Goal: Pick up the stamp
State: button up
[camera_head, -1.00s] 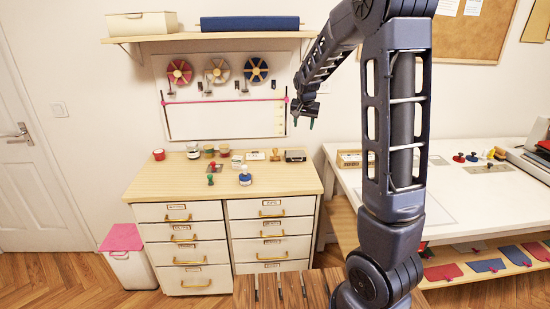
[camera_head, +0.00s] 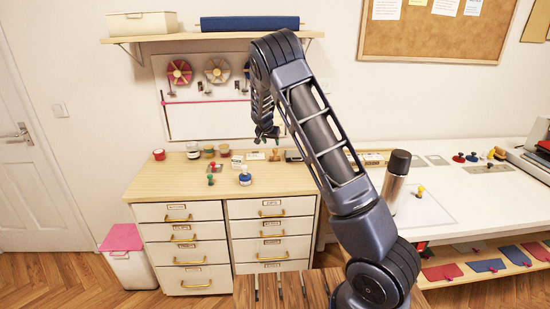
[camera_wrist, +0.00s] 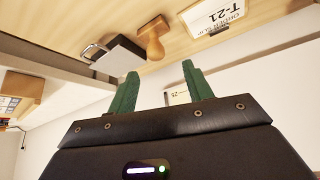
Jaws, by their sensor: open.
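A small wooden stamp (camera_head: 275,155) with a rounded handle stands near the back right of the wooden cabinet top. In the wrist view the wooden stamp (camera_wrist: 153,38) shows above my fingertips, between a dark box and a card. My gripper (camera_head: 266,134) hangs above the back of the cabinet, close to the stamp in the picture and apart from it. In the wrist view my gripper (camera_wrist: 160,82) has its two green fingers spread, with nothing between them. A green-handled piece (camera_head: 211,173) and a blue-and-white one (camera_head: 245,176) stand nearer the front.
A dark box (camera_wrist: 120,55) and a card marked T-21 (camera_wrist: 213,17) flank the stamp. Several small jars (camera_head: 209,151) stand at the back left. A wall shelf (camera_head: 220,36) is above. A dark-capped bottle (camera_head: 395,182) stands on the white table (camera_head: 470,205).

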aim_at(275, 149)
jog(key=x, duration=0.5)
jog(key=shift+w+d+f, duration=0.1)
jog(key=shift+f, duration=0.15)
jog(key=shift+d+x, duration=0.15)
jog(key=shift+x, duration=1.1)
jog(key=shift+d+x, duration=0.15)
jog(key=shift+x, duration=1.15)
jog(key=shift+c, duration=0.4)
jog(key=c, duration=1)
